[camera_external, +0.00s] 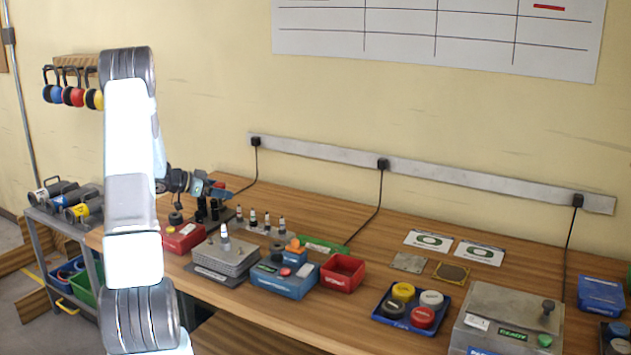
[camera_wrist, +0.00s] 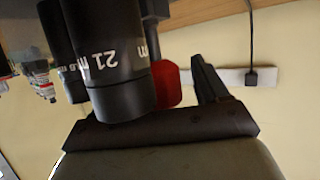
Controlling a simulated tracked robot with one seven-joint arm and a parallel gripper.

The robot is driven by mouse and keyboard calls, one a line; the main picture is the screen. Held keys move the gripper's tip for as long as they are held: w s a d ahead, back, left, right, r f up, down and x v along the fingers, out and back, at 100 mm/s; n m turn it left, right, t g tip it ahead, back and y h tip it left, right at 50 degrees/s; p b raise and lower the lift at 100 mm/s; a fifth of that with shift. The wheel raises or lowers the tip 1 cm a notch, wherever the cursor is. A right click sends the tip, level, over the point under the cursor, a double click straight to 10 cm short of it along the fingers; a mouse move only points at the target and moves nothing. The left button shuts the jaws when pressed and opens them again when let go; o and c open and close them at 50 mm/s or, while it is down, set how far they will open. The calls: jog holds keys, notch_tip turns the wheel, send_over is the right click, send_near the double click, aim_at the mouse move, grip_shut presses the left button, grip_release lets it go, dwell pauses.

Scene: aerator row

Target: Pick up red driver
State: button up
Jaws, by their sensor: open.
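In the wrist view, a dark cylinder (camera_wrist: 122,65) with white markings including "21" fills the space between the fingers of my gripper (camera_wrist: 140,75). A red part (camera_wrist: 168,84) shows just behind it, beside the right finger; it looks like part of the red driver, but I cannot tell for sure. My gripper is open, with a gap between the red part and the right finger. In the external view, my gripper (camera_external: 188,184) is over the left back of the bench, beside dark tool shapes. Contact cannot be made out.
The wooden bench (camera_external: 385,255) holds a red bin (camera_external: 342,273), a blue box (camera_external: 285,277), a grey block (camera_external: 222,262) and a tray of coloured caps (camera_external: 385,318). A cart (camera_external: 48,225) with dark tools stands left. A cable (camera_external: 370,210) hangs at the wall.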

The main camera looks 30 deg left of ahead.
jog(key=shift+w+d+f, duration=0.25)
jog(key=shift+w+d, duration=0.1)
jog(key=shift+w, duration=0.15)
jog(key=c, duration=1.2)
jog(key=shift+o, duration=0.2)
jog(key=shift+r, duration=0.15)
